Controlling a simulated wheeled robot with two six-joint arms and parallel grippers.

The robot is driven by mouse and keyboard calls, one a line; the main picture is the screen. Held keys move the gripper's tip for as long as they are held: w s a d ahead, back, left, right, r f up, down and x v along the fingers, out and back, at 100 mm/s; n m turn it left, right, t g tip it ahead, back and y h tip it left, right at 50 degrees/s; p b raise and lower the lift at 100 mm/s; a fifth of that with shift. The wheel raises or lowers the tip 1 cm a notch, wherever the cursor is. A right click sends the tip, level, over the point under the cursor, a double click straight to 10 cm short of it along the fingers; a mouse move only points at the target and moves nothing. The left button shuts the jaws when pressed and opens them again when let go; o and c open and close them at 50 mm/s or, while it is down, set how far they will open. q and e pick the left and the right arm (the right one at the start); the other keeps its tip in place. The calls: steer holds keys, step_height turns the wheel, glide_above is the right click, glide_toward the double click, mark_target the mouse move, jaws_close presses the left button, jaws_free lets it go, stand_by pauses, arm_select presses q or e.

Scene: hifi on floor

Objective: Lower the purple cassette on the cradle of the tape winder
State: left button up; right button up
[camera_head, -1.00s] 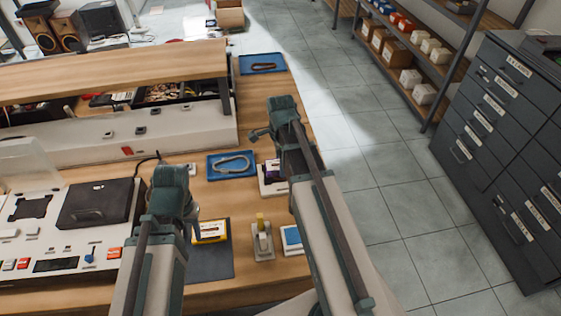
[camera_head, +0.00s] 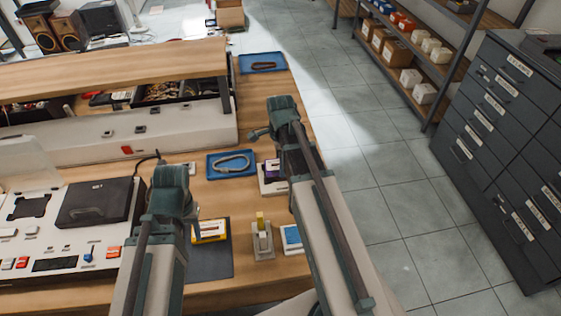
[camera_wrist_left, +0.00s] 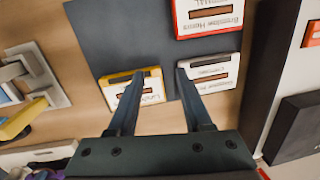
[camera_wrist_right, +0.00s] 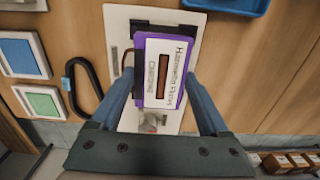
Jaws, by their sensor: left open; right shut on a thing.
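The purple cassette (camera_wrist_right: 182,72) has a white label and sits between the fingers of my right gripper (camera_wrist_right: 160,76), which is shut on it. In the right wrist view it is over the white tape winder (camera_wrist_right: 116,40) and hides the middle of it. I cannot tell whether the cassette touches the cradle. In the head view the cassette (camera_head: 272,171) and the winder (camera_head: 265,187) show partly beside my right arm. My left gripper (camera_wrist_left: 160,73) is open and empty above the dark mat's edge, with a yellow cassette (camera_wrist_left: 152,92) and a white cassette (camera_wrist_left: 215,72) below its fingers.
A blue tray (camera_head: 217,170) with a looped item lies left of the winder. A grey stand with a yellow piece (camera_head: 262,240) and a blue-and-white square pad (camera_head: 291,238) are nearer. The white console (camera_head: 65,250) fills the left. The dark mat (camera_head: 212,264) holds cassettes.

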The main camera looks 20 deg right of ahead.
arm_select(q)
steer(key=shift+f+b, duration=1)
steer(key=shift+b, duration=0.05)
arm_select(e)
steer(key=shift+f, duration=1)
stand_by(0.9)
steer(key=o, duration=1.2)
arm_select(q)
steer(key=shift+r, duration=0.15)
arm_select(e)
steer(key=shift+r, duration=0.2)
arm_select(q)
step_height(320, 180, up, 14)
steer(key=p, duration=1.4)
steer(key=shift+f, duration=0.25)
arm_select(e)
step_height(320, 180, up, 14)
steer(key=shift+f, duration=0.25)
arm_select(q)
steer(key=shift+r, duration=0.15)
arm_select(e)
steer(key=shift+r, duration=0.15)
arm_select(q)
step_height(320, 180, up, 6)
steer(key=p, duration=0.6)
arm_select(e)
step_height(320, 180, up, 6)
steer(key=shift+f, duration=0.15)
